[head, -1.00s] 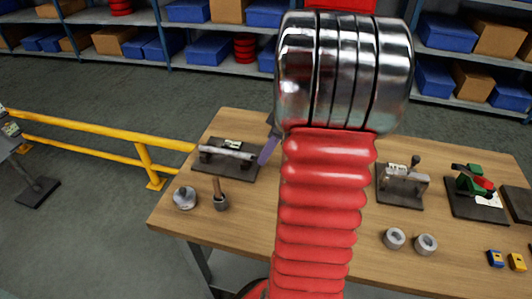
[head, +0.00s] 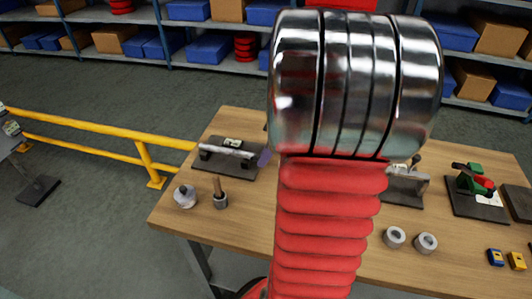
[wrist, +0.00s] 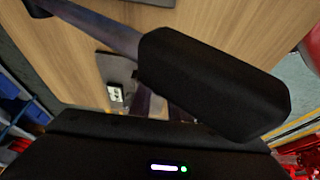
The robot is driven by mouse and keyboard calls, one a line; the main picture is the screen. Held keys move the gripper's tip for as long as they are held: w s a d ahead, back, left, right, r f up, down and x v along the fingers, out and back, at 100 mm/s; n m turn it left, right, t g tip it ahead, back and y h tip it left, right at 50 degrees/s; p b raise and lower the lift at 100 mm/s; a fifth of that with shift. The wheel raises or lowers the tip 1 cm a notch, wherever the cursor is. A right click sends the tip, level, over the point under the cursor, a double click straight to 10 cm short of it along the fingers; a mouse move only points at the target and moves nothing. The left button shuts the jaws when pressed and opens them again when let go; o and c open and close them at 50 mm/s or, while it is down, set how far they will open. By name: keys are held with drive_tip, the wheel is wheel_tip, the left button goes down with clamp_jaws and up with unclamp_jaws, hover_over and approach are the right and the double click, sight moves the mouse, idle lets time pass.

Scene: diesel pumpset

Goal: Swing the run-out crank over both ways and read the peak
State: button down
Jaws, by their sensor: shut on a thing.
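The run-out stand is a dark plate (head: 222,172) at the left of the bench, with a grey shaft (head: 228,151) lying across two supports and a small pale readout (head: 234,142) behind it. Its digits are too small to read. A purplish bar (head: 264,158) shows at the shaft's right end, seemingly the crank. My gripper is mostly hidden behind my arm in the head view. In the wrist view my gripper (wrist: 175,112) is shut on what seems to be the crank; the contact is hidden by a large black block. The readout (wrist: 115,94) also shows there.
A round metal piece (head: 185,196) and a cup with a wooden handle (head: 220,197) stand in front of the stand. Two grey rings (head: 410,240), another fixture (head: 405,190) and a green-and-red device (head: 475,185) lie to the right. A yellow rail (head: 90,140) runs left of the bench.

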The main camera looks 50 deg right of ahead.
drive_tip(key=shift+s+a+f+t+h, duration=0.15)
drive_tip(key=shift+a+f+t+h, duration=0.15)
drive_tip(key=shift+h, duration=0.3)
drive_tip(key=shift+s+a+f+t+h, duration=0.2)
drive_tip(key=shift+a+t+h, duration=0.1)
drive_tip(key=shift+h, duration=0.3)
drive_tip(key=shift+f+n+h, duration=0.2)
drive_tip(key=shift+n+h, duration=0.1)
drive_tip(key=shift+s+a+f+n+t+h, duration=0.15)
drive_tip(key=shift+a+f+n+t+h, duration=0.2)
drive_tip(key=shift+f+t+h, duration=0.3)
drive_tip(key=c, duration=1.7)
unclamp_jaws()
drive_tip(key=shift+r, duration=0.15)
drive_tip(key=shift+o, duration=0.2)
drive_tip(key=shift+r, duration=0.1)
drive_tip(key=v, duration=0.7)
drive_tip(key=shift+s+a, duration=0.2)
